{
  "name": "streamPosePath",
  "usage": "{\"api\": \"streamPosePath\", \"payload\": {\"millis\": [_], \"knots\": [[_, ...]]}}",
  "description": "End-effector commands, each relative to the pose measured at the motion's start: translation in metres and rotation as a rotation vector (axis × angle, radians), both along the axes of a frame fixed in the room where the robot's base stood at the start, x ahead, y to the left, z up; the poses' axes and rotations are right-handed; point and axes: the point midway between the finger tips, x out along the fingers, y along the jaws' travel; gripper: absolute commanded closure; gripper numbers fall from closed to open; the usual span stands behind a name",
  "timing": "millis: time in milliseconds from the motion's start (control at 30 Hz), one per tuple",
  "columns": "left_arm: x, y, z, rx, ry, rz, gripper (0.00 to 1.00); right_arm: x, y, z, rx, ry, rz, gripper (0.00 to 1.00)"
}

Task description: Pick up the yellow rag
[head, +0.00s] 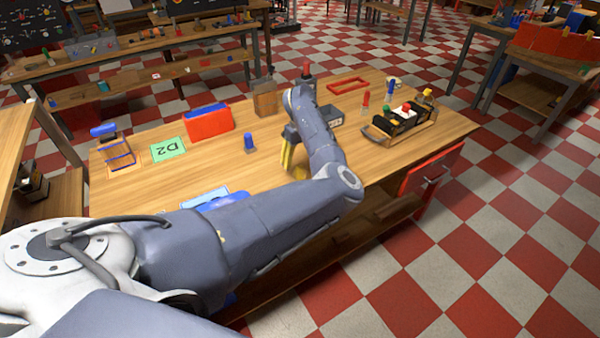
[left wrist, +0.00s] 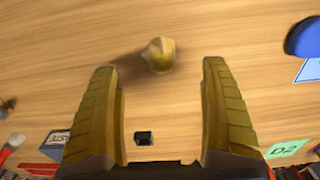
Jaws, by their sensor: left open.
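The yellow rag (left wrist: 159,56) is a small crumpled lump on the wooden table in the left wrist view. In the head view a bit of yellow (head: 300,173) shows on the table beside my left arm, partly hidden by it. My left gripper (head: 288,157) points down at the table close to this yellow bit. In the left wrist view the two yellow-brown fingers of my left gripper (left wrist: 159,70) are wide apart with nothing between them. The rag shows just beyond the fingertips, roughly centred between them. My right gripper is not in view.
A blue cylinder (head: 249,143) stands left of the gripper. A red bin (head: 208,124) and green D2 card (head: 168,150) lie farther left. A dark box (head: 331,115) and tool caddy (head: 404,122) are to the right. A blue cloth (head: 222,201) lies near the front edge.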

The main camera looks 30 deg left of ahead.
Motion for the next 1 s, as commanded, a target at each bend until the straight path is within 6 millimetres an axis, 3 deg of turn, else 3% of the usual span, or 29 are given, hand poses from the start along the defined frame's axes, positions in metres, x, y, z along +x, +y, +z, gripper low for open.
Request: {"api": "streamPosePath", "payload": {"millis": [367,800,1000], "knots": [[-0.001,0.000,-0.015,0.000,0.000,0.000,0.20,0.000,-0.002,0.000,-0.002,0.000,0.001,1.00],[-0.004,-0.002,-0.061,0.000,0.000,-0.001,0.20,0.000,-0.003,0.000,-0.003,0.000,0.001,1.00],[-0.003,-0.002,-0.062,0.000,-0.001,0.000,0.20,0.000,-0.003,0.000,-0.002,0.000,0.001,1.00]]}}
